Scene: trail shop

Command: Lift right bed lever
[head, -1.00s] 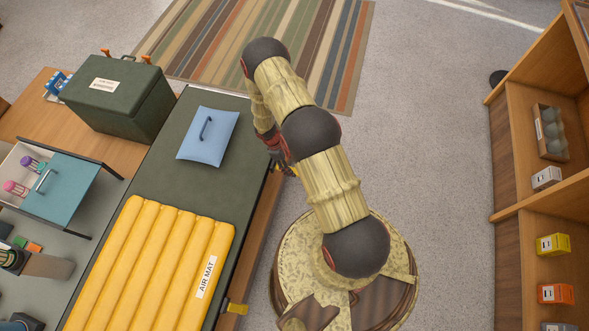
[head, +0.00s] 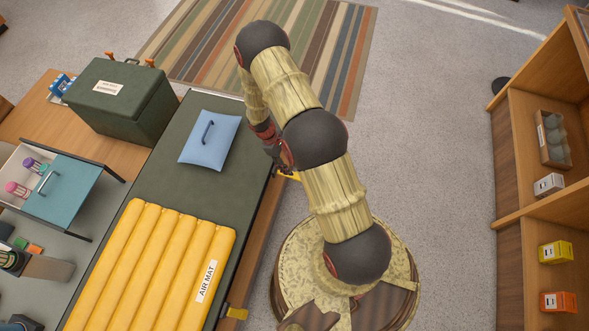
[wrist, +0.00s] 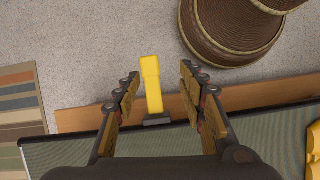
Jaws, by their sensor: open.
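The bed is a dark green platform (head: 165,180) with a wooden side rail. A yellow lever (wrist: 152,85) sticks out from the bed's long side on a small dark mount. In the wrist view it stands between the open fingers of my gripper (wrist: 160,76), nearer the left finger, with no clear contact. In the head view only a bit of this lever (head: 291,176) shows below my gripper (head: 280,164), which my arm partly hides. A second yellow lever (head: 235,312) is on the same side, nearer the bottom of the head view.
A yellow air mat (head: 150,265) and a blue pillow (head: 210,140) lie on the bed. A dark green box (head: 118,98) stands on the wooden table to the left. Shelves (head: 510,165) stand far right.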

